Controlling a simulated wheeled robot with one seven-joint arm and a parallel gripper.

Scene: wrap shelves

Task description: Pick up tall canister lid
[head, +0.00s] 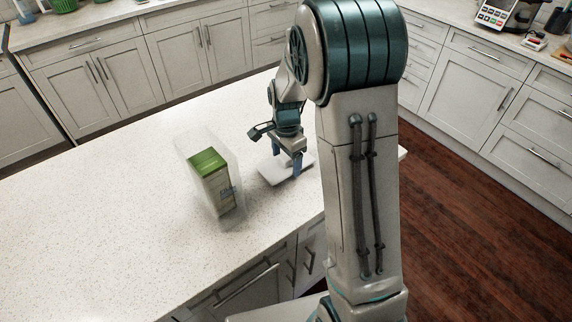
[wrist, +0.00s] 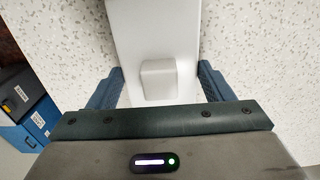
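The white canister lid (head: 273,172) lies flat on the speckled white counter, to the right of a tall clear canister (head: 227,165). In the wrist view the lid (wrist: 155,30) runs up from the gripper, with a raised square knob (wrist: 158,79) near my fingers. My gripper (head: 287,170) points down over the lid. In the wrist view my gripper (wrist: 160,85) has its two blue fingers wide apart, one on each side of the knob, with clear gaps to it. I cannot tell how high the fingertips are above the lid.
The canister holds a box with a green top (head: 208,162). The counter (head: 90,220) is clear to the left. Its right edge and front edge are close to the lid. Cabinets and a back counter (head: 150,12) line the far wall.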

